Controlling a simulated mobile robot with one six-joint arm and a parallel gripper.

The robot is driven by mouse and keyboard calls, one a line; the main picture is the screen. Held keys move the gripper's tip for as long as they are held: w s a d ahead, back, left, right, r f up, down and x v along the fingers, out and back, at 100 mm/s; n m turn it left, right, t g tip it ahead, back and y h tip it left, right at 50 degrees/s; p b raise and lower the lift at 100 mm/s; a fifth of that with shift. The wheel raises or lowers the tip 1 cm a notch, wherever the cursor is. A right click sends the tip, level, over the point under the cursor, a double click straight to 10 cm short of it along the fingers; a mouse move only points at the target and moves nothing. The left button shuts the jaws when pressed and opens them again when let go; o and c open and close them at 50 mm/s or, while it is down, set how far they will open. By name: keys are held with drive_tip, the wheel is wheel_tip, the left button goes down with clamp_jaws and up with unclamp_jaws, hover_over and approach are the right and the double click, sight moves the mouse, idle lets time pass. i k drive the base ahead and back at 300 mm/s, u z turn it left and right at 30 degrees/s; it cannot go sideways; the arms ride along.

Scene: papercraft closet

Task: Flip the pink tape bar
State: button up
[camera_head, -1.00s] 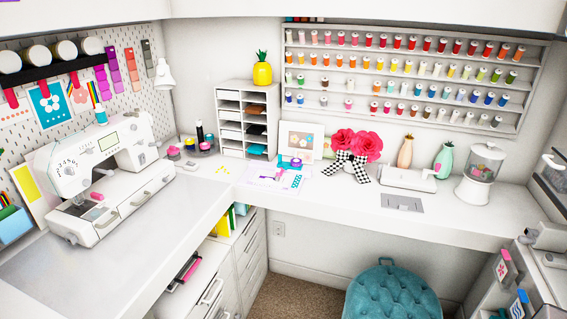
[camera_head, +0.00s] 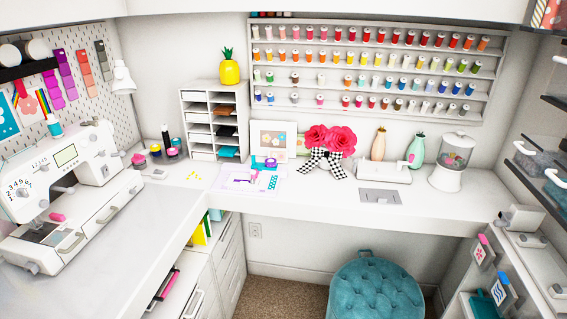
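I cannot tell for sure which thing is the pink tape bar. A pink bar (camera_head: 165,286) lies in the gap below the left desk, beside a dark strip. A small pink piece (camera_head: 411,158) shows at the right end of a low white device (camera_head: 383,172) on the back counter. Another small pink block (camera_head: 57,217) sits at the sewing machine's base. My gripper is not in view.
A white sewing machine (camera_head: 62,190) stands on the left desk. A teal tufted stool (camera_head: 375,290) stands below the back counter. A glass-topped jar (camera_head: 453,165) and shelves with boxes (camera_head: 545,150) are at the right. The left desk's front is clear.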

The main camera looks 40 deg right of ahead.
sight(254, 174)
drive_tip(key=z, duration=0.9)
drive_tip(key=k, duration=1)
drive_tip(key=i, duration=0.9)
